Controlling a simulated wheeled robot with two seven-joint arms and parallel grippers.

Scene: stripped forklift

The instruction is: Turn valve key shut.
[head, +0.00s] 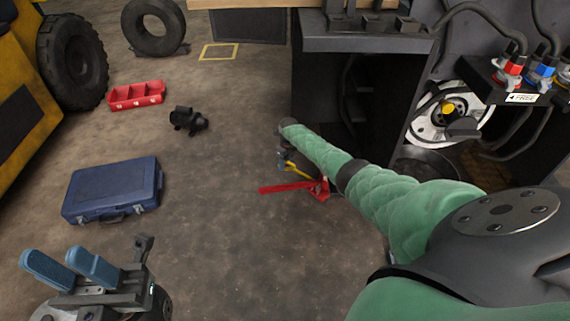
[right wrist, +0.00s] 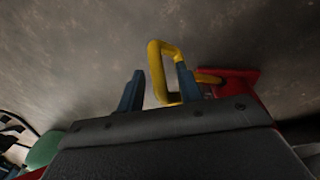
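A yellow bent handle, which I take to be the valve key (head: 298,171), is low by the forklift's side, next to a red part (head: 320,188). In the right wrist view the yellow handle (right wrist: 157,70) stands up as a loop, with its lower bar running to a red block (right wrist: 236,82). My right gripper (right wrist: 159,88) is open around the loop. The loop is close to the right finger and clear of the left one; contact is unclear. My green right arm hides most of this gripper in the head view. My left gripper (head: 70,266) is open and empty at lower left.
A blue case (head: 113,190), a black fitting (head: 188,120) and a red tray (head: 137,95) are on the floor at left. The forklift's dark body (head: 360,45) stands at right, with a white disc (head: 425,128) and cabled connectors (head: 508,68).

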